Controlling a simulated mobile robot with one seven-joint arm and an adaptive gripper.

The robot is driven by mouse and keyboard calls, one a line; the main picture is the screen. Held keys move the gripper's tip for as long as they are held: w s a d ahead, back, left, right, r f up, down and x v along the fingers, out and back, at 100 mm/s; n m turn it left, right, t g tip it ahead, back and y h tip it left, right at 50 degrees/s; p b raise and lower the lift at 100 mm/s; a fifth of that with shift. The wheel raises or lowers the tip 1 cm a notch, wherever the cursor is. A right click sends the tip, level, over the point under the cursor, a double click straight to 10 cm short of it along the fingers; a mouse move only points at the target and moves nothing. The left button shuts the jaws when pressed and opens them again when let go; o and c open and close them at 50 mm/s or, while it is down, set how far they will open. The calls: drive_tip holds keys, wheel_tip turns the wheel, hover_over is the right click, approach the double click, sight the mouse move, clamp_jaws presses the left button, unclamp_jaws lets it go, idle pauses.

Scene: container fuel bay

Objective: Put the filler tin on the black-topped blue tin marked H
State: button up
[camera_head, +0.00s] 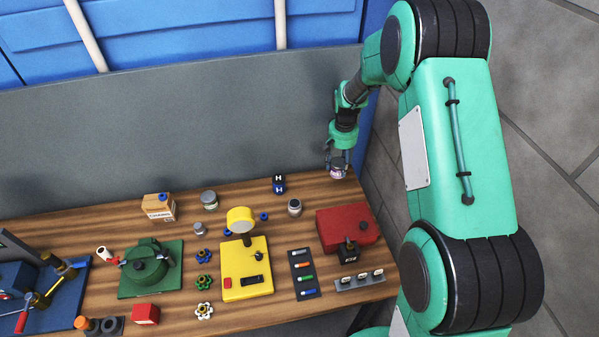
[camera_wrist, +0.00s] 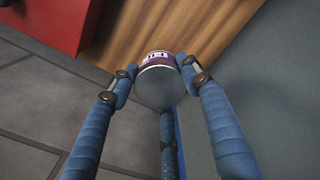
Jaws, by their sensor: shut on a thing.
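My gripper (camera_head: 338,166) is at the back right corner of the wooden table. It is shut on a small tin with a purple and white label (camera_wrist: 160,57) and a grey round end (camera_wrist: 161,88), which I take to be the filler tin. The label's writing is too small to read surely. The wrist view shows my blue fingers (camera_wrist: 156,72) on both sides of it. The black-topped blue tin marked H (camera_head: 279,184) stands near the table's back edge, left of my gripper and apart from it. Whether the held tin touches the table is unclear.
A red case (camera_head: 335,232) stands at the right, in front of my gripper. A pale tin (camera_head: 295,207) and a small blue piece (camera_head: 264,216) are near the H tin. A yellow device (camera_head: 252,263) stands mid-table. A grey panel (camera_head: 150,130) rises behind the table.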

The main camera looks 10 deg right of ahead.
drive_tip(key=s+a+r, duration=0.1)
drive_tip(key=s+a, duration=0.4)
drive_tip(key=a, duration=0.5)
drive_tip(key=s+a+r, duration=0.1)
drive_tip(key=s+a, duration=0.5)
drive_tip(key=a, duration=0.4)
drive_tip(key=shift+s+r+n, duration=0.15)
drive_tip(key=shift+r+n, duration=0.25)
hover_over(279, 178)
drive_tip(key=shift+a+f+p, duration=0.1)
drive_tip(key=shift+f+p, duration=0.35)
drive_tip(key=shift+f, duration=0.3)
drive_tip(key=shift+f, duration=1.7)
drive_tip(key=shift+f, duration=0.2)
